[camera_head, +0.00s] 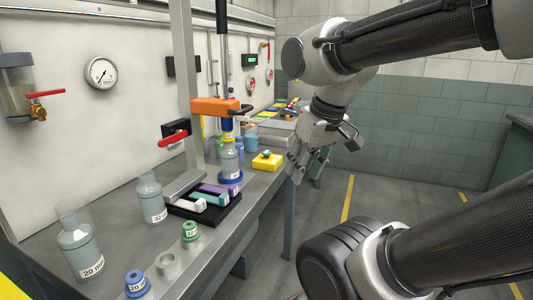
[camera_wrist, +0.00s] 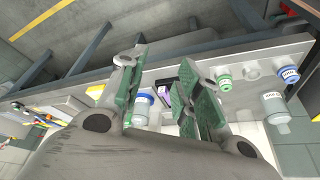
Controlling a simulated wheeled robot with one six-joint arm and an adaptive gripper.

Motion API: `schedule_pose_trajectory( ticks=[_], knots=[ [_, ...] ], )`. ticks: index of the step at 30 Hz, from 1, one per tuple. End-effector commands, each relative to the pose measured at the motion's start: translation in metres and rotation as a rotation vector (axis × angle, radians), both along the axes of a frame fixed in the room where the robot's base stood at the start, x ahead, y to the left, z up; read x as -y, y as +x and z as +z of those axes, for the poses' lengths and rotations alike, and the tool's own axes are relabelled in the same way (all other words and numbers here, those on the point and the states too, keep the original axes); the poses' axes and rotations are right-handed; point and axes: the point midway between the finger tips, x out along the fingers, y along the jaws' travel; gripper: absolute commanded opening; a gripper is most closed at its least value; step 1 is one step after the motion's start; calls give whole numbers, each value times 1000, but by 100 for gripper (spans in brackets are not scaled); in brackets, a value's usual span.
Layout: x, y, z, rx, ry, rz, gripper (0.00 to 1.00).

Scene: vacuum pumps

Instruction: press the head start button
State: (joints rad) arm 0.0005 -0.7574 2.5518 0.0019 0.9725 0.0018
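A small yellow box (camera_head: 267,162) with a green knob on top (camera_head: 266,154) sits on the bench near its front edge; it may carry the start button, but I read no label. The orange head (camera_head: 215,107) is on a grey post, above a bottle (camera_head: 229,162) on a blue base. My gripper (camera_head: 304,165) hangs just right of the yellow box, past the bench edge, apart from it. In the wrist view my gripper (camera_wrist: 157,88) has its green-padded fingers spread, with nothing held between them. The bottle with the blue ring (camera_wrist: 143,101) shows beyond the gap.
Labelled bottles (camera_head: 78,246) and green (camera_head: 190,231) and blue (camera_head: 137,283) stoppers stand on the near bench. A black tray (camera_head: 208,217) holds coloured pieces. A red-handled valve (camera_head: 174,137) is on the post. The floor right of the bench is clear.

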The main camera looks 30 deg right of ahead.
Motion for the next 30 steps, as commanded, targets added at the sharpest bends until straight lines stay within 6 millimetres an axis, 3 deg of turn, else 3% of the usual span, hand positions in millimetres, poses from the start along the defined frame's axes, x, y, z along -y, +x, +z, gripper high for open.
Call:
schedule_pose_trajectory(
  ticks=[1,4,30],
  knots=[
    [0,0,0,0,0,0,18],
    [0,0,0,0,0,0,0],
    [0,0,0,0,0,0,0]
  ],
)
